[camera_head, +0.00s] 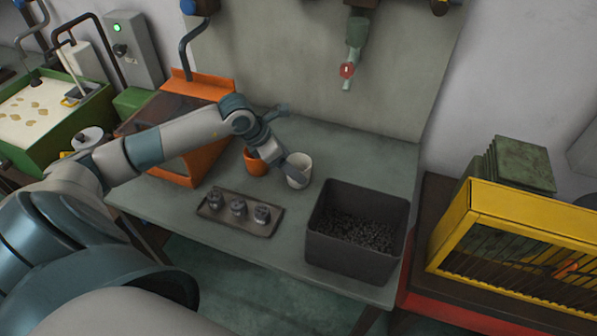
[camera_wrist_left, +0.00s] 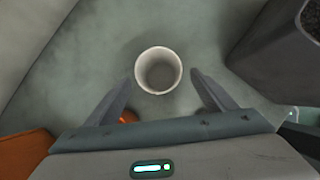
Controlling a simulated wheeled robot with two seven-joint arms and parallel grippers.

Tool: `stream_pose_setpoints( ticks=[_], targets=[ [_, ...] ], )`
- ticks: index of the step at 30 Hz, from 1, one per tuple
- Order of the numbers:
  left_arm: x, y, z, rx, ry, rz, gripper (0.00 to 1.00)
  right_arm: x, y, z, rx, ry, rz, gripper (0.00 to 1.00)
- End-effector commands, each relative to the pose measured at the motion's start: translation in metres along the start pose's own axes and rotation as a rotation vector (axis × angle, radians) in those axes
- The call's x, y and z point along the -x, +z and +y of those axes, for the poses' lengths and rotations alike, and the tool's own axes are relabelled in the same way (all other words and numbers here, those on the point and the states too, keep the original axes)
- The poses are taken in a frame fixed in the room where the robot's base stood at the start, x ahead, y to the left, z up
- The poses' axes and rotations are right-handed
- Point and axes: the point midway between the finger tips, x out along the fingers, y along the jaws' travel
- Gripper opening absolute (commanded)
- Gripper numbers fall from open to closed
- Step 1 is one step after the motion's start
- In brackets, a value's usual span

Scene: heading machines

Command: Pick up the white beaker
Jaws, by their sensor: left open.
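The white beaker (camera_head: 299,172) stands upright on the grey table (camera_head: 345,152), to the right of an orange cup (camera_head: 256,163). In the left wrist view the white beaker (camera_wrist_left: 159,71) is seen from above, with its round open mouth and empty inside. It lies just beyond and between the tips of my left gripper (camera_wrist_left: 165,80). My left gripper (camera_head: 291,162) is open and holds nothing. In the head view one of its fingers overlaps the beaker's left edge; I cannot tell whether they touch. My right gripper does not show.
A dark bin (camera_head: 327,237) of small dark pieces stands at the table's right front. A tray (camera_head: 266,230) with three small metal parts lies at the front. An orange machine (camera_head: 211,90) stands at the left. Behind the beaker the table is clear up to the wall panel.

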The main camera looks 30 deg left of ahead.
Motion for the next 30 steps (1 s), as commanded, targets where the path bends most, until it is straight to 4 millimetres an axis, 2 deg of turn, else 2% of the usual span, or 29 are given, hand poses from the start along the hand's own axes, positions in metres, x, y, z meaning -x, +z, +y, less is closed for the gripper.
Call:
stream_pose_setpoints(
  ticks=[9,14,21,30],
  targets=[
    [-0.004,0.001,0.000,0.002,-0.002,0.000,0.77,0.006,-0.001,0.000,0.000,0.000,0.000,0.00],
    [-0.016,0.003,-0.001,0.003,-0.003,0.001,0.77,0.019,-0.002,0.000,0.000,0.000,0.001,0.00],
    [-0.044,0.002,0.000,0.002,-0.001,0.001,0.77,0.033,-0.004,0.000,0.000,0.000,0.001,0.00],
    [-0.052,0.001,0.000,0.000,0.000,0.000,0.77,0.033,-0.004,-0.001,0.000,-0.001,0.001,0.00]
  ],
)
